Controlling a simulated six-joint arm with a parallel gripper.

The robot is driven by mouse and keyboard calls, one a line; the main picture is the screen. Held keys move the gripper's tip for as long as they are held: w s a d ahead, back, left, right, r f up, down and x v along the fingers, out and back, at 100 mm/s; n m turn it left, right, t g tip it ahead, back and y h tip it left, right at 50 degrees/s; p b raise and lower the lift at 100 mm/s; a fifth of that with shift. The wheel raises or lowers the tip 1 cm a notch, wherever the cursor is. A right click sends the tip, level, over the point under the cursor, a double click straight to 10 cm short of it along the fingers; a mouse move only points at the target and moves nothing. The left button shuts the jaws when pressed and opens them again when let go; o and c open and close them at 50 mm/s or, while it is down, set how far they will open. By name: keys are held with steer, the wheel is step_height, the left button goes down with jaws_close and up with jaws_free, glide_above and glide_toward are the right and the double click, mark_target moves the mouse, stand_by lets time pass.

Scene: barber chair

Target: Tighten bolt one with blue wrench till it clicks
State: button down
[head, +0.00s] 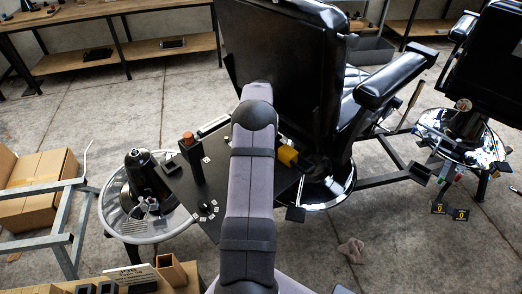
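My grey arm rises through the middle of the head view toward the back of a black barber chair (285,60). My gripper is not visible; the arm's far end blocks it. I cannot make out a blue wrench. Small coloured items (448,172) sit by the round chrome base of another chair at the right, too small to identify. I cannot tell which part is bolt one. A dark plate (190,180) left of my arm carries a post with an orange-brown top (188,139) and a round dial-like part with small white labels (207,208).
A yellow block (288,156) is just right of my arm. A workbench (100,10) is behind.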

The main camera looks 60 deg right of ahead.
steer(key=shift+m, duration=1.3)
steer(key=shift+n, duration=1.7)
steer(key=shift+r, duration=0.2)
steer(key=shift+r+p, duration=1.7)
steer(key=shift+r, duration=0.7)
